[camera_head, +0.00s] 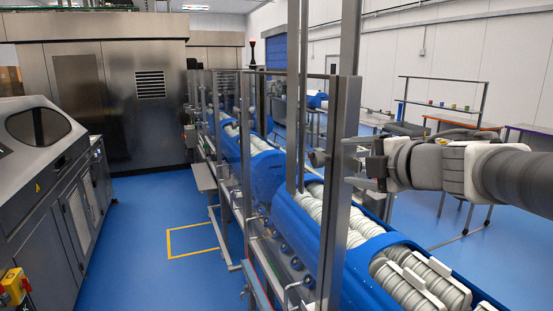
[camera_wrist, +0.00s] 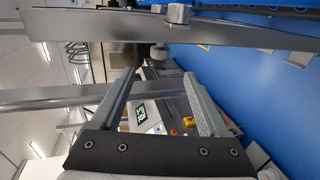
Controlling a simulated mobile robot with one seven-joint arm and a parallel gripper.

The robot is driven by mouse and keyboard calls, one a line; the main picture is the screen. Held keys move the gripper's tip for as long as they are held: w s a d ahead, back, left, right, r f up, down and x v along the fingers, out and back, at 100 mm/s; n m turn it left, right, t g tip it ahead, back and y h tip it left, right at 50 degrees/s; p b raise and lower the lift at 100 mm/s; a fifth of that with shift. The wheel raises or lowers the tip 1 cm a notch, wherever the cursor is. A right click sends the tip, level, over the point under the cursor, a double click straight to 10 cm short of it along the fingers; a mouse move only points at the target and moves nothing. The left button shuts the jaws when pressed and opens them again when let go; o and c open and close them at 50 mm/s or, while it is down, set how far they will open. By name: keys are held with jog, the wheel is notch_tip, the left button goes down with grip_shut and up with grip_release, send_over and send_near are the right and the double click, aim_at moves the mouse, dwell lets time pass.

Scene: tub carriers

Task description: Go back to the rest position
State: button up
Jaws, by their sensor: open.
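My gripper (camera_head: 366,172) reaches in from the right in the head view, at the upright metal post (camera_head: 336,215) beside the conveyor line. A metal bar crosses behind the fingers in that view. The blue tub carriers (camera_head: 268,172) stand in a row on the line, with stacked white round items (camera_head: 318,204) inside. My gripper is above the nearer carriers.
A grey machine (camera_head: 60,170) stands at the left, with a large steel cabinet (camera_head: 115,85) behind. The blue floor (camera_head: 140,240) between machine and line is clear, with a yellow marked square (camera_head: 192,240). A table with a shelf (camera_head: 440,104) and small cups stands back right.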

jog(key=shift+s+d+r, duration=0.1)
jog(key=shift+s+r, duration=0.05)
jog(key=shift+s, duration=0.35)
jog(key=s+d+f+m+h+b, duration=0.5)
jog(key=s+f+m+h, duration=0.3)
jog(key=m, duration=0.8)
jog(key=s+a+f+m+g+y+b, duration=0.1)
jog(key=s+a+f+m+g, duration=0.1)
jog(key=s+a+f+g, duration=0.2)
jog(key=s+a+f+m+g+y+b, duration=0.1)
jog(key=s+a+f+m+g+y, duration=0.1)
jog(key=s+f, duration=0.8)
jog(key=a+f+m+g, duration=0.1)
jog(key=a+f+g, duration=0.1)
jog(key=a+f, duration=0.1)
jog(key=shift+a+f+m, duration=0.2)
jog(key=shift+a+m, duration=0.1)
jog(key=shift+a, duration=0.05)
